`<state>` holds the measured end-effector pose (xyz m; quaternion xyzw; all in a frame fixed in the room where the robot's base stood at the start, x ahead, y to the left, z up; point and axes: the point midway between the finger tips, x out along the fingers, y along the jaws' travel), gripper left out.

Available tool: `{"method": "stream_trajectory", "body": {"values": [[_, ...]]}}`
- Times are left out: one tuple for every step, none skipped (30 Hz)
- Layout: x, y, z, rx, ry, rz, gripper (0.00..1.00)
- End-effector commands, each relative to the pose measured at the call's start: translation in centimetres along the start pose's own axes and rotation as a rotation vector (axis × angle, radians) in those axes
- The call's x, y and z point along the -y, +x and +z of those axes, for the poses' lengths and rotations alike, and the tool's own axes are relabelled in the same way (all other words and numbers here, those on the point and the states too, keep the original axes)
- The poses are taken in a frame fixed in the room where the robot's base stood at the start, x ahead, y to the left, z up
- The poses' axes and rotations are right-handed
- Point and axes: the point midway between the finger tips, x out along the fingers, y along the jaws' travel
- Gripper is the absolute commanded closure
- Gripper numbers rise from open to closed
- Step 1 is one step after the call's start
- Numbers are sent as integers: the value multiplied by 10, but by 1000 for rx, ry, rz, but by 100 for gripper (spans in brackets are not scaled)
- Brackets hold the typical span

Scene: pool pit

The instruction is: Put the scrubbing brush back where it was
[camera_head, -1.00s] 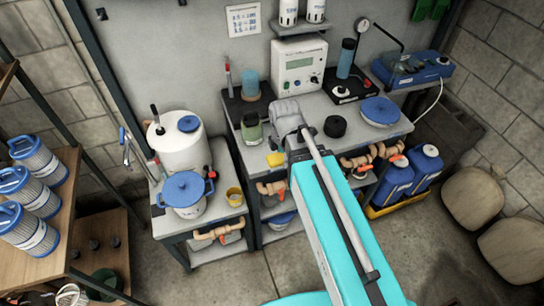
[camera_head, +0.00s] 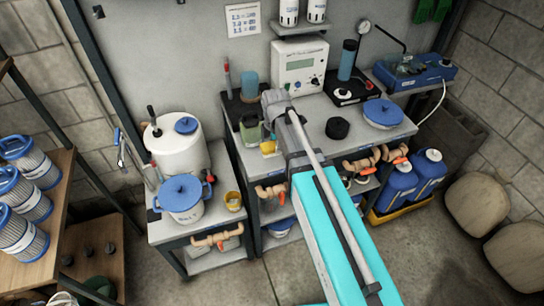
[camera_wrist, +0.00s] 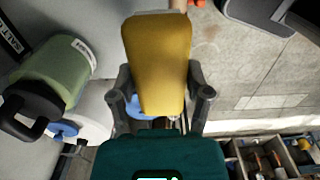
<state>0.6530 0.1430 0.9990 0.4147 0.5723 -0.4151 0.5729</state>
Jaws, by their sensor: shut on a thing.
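A yellow block (camera_head: 268,147), which I take for the scrubbing brush, is above the front edge of the middle bench. In the wrist view the yellow block (camera_wrist: 157,62) stands between my fingers with a broad smooth face showing; no bristles can be seen. My gripper (camera_wrist: 160,95) is shut on it, one dark finger on each side. In the head view my gripper (camera_head: 269,137) is small and partly hidden by my wrist.
A green jar (camera_head: 251,130) with a dark lid is close to the left of my gripper; it also shows in the wrist view (camera_wrist: 58,72). A black puck (camera_head: 337,128) and a blue-lidded tub (camera_head: 383,113) stand rightward. A blue-lidded pot (camera_head: 183,200) is on the left stand.

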Motion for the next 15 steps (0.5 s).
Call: {"method": "stream_trajectory", "body": {"values": [[-5,11,1,0,0,0,81],[-8,14,1,0,0,0,81],[-11,18,1,0,0,0,81],[-13,20,1,0,0,0,81],[-15,23,2,0,0,0,81],[-18,27,2,0,0,0,81],[-21,30,2,0,0,0,81],[-23,32,2,0,0,0,81],[-26,35,3,0,0,0,81],[-27,37,3,0,0,0,81],[-29,39,3,0,0,0,81],[-31,41,3,0,0,0,81],[-32,42,3,0,0,0,81],[-32,43,3,0,0,0,81],[-33,43,3,0,0,0,81]]}}
